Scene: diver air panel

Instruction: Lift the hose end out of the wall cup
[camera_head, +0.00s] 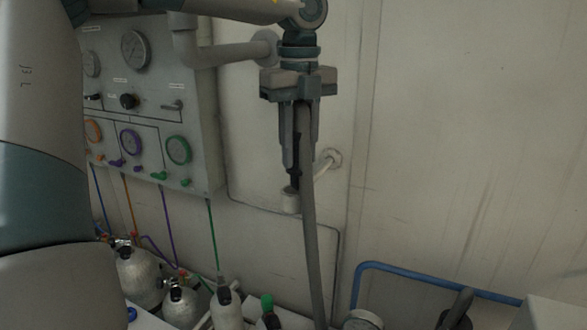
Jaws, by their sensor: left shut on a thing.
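My left gripper (297,167) hangs down in front of the wall, its fingers shut on the dark hose end (294,182). The hose end is upright and its lower tip is at the mouth of the small pale wall cup (290,203). I cannot tell how much of the tip is inside the cup. The grey hose (310,245) comes from between the fingers and runs down past the cup's right side to the bottom edge. My right gripper is not in view.
A gauge panel (203,115) with a thick grey pipe (225,54) is on the wall to the left. Gas cylinders (140,275) stand below it. A blue pipe rail (420,275) is at lower right. The wall right of the gripper is clear.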

